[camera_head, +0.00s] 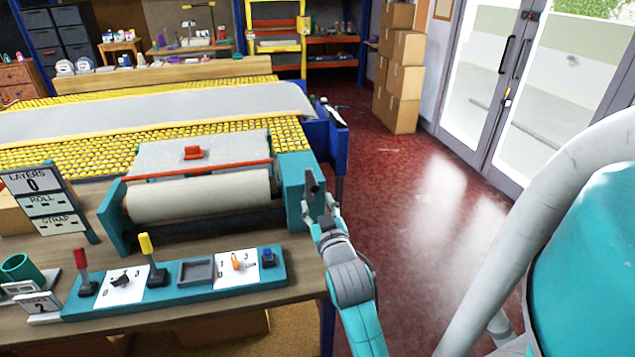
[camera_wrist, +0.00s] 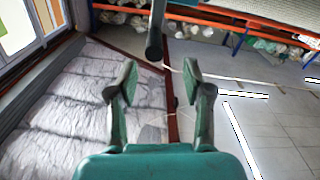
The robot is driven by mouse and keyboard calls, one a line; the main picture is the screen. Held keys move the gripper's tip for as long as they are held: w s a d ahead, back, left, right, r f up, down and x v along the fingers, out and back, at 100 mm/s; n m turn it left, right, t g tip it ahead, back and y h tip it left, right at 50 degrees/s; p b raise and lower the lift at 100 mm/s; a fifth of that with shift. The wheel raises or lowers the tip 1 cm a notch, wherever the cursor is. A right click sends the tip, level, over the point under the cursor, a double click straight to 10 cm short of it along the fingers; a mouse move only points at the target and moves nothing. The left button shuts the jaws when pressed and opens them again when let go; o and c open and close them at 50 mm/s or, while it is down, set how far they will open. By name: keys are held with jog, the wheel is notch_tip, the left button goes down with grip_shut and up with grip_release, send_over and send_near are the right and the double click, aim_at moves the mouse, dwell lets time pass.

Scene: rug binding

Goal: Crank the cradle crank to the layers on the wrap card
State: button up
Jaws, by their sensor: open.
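The cradle holds a pale roll (camera_head: 200,196) between teal end blocks. The dark crank handle (camera_head: 311,181) is at the right end block (camera_head: 293,178). In the wrist view a dark handle (camera_wrist: 154,45) hangs just beyond the fingertips, roughly between them. My gripper (camera_head: 319,207) is open and empty beside the right end block; its two fingers (camera_wrist: 160,80) are spread in the wrist view. The display board (camera_head: 43,203) reads LAYERS 0, with ROLL and STRAP rows below. A small card (camera_head: 41,305) at the lower left is probably the wrap card; its figure is too small to read surely.
A teal control panel (camera_head: 180,284) with red and yellow levers and dials lies along the bench's front. A yellow roller table (camera_head: 200,140) stands behind the cradle. Stacked boxes (camera_head: 403,75) stand at the back. Open red floor (camera_head: 440,210) lies to the right.

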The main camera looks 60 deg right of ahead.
aim_at(311, 179)
jog(key=shift+d+r, duration=0.3)
jog(key=shift+d, duration=0.25)
jog(key=x, duration=1)
jog(key=shift+w, duration=0.1)
grip_shut()
